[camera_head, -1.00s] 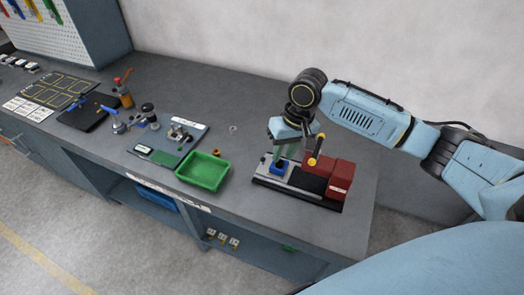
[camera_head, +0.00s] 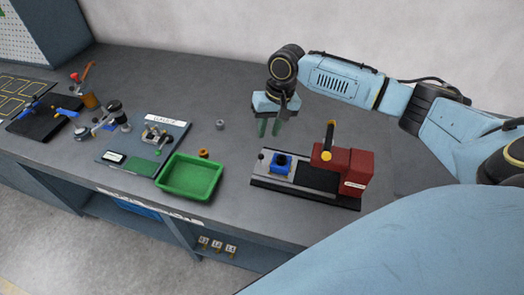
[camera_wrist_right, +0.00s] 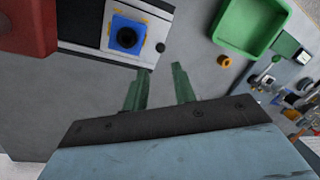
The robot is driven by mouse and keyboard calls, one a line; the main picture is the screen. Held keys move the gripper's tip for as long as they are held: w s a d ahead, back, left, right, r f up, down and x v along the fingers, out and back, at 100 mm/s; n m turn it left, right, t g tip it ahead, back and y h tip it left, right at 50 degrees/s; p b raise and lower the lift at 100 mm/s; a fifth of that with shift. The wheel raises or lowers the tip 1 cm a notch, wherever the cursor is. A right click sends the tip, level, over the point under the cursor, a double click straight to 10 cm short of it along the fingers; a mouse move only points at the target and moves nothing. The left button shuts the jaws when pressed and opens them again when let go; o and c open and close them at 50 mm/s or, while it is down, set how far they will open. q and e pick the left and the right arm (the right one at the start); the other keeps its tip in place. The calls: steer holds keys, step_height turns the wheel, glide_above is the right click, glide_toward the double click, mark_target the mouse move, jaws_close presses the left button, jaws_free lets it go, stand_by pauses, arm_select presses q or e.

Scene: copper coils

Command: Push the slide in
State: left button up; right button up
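A red machine (camera_head: 357,174) with a yellow-tipped black lever (camera_head: 328,142) stands on a black base (camera_head: 305,193) near the table's front right. A silver slide (camera_head: 303,172) extends left from it, carrying a blue block (camera_head: 281,166) with a dark round centre. The block also shows in the right wrist view (camera_wrist_right: 118,36). My right gripper (camera_head: 269,132), with green fingers, hangs behind and slightly left of the block, apart from it. In the right wrist view its fingers (camera_wrist_right: 160,78) are spread with nothing between them. My left gripper is not in view.
A green tray (camera_head: 172,192) stands left of the machine, with a copper-coloured ring (camera_head: 203,153) behind it and a grey ring (camera_head: 220,124) farther back. A gauge board (camera_head: 150,125) lies left. The bench behind the machine is clear.

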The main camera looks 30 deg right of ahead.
glide_above(263, 151)
steer(key=s+a, duration=0.3)
steer(key=s, duration=0.1)
steer(key=f, duration=0.9)
steer(key=shift+w+d+f+b, duration=0.15)
steer(key=shift+w+d+b, duration=0.1)
steer(key=shift+b, duration=0.05)
jaws_close()
